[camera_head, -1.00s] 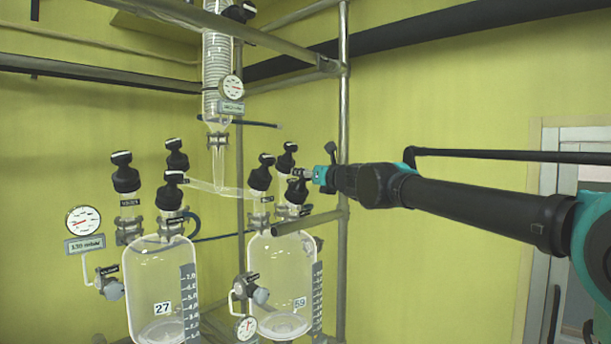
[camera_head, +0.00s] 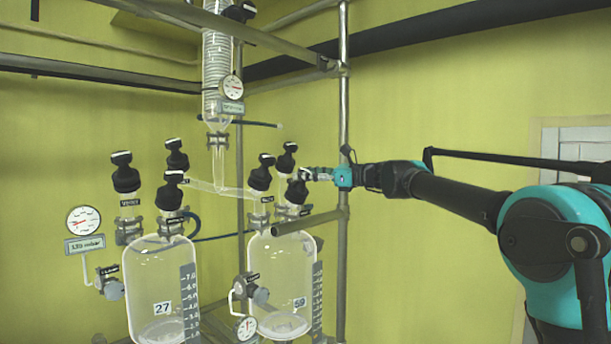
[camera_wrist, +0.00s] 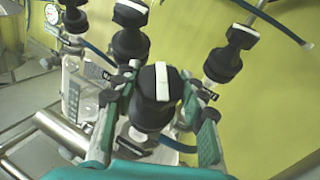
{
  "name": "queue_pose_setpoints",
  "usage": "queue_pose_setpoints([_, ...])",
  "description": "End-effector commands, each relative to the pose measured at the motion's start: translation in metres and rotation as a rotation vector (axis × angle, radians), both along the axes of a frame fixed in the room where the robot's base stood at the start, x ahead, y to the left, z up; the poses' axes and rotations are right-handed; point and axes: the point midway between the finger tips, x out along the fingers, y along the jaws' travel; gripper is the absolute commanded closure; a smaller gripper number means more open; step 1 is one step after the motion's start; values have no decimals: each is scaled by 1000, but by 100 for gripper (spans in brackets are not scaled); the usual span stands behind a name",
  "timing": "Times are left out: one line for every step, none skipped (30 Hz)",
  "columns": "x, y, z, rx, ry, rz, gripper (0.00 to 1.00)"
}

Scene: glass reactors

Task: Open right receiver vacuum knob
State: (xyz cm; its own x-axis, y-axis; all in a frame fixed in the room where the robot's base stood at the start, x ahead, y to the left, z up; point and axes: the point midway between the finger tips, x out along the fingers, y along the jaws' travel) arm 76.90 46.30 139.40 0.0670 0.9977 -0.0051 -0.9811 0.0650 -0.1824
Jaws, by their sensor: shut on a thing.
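The right receiver is the glass vessel labelled 59 (camera_head: 285,275), with several black knobs on top. One black knob (camera_head: 297,190) on its right side is at my gripper (camera_head: 308,175). In the wrist view this knob (camera_wrist: 158,84) has a white stripe running roughly up and down the picture. My gripper (camera_wrist: 164,97) is shut on it, with one finger on each side. The fingertips are partly hidden around the knob. Which label belongs to this knob cannot be read.
The left receiver, labelled 27 (camera_head: 163,280), stands to the left. A metal post (camera_head: 343,110) and a short horizontal bar (camera_head: 308,222) are close to my gripper. A round gauge (camera_head: 83,220) is at far left. Room is free at right.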

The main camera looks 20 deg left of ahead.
Motion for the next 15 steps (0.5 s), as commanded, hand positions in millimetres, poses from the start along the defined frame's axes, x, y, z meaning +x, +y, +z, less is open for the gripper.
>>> queue_pose_setpoints([3,0,0,-9,-20,37,87])
queue_pose_setpoints([3,-1,0,-14,-34,62,87])
queue_pose_setpoints([3,0,0,-22,-51,95,87])
queue_pose_setpoints([3,0,0,-28,-65,120,87])
queue_pose_setpoints([3,0,0,-33,-77,146,87])
queue_pose_setpoints([2,0,0,-39,-95,178,87])
queue_pose_setpoints([2,0,0,-45,-108,204,87])
queue_pose_setpoints([2,0,0,-51,-121,229,87])
queue_pose_setpoints([3,0,0,-59,-139,261,87])
queue_pose_setpoints([2,0,0,-63,-152,287,87])
queue_pose_setpoints([3,0,0,-69,-165,311,87])
queue_pose_setpoints([2,0,0,-77,-182,342,87])
queue_pose_setpoints([2,0,0,-81,-193,364,87])
queue_pose_setpoints([2,0,0,-85,-205,385,87])
queue_pose_setpoints([2,0,0,-92,-217,410,87])
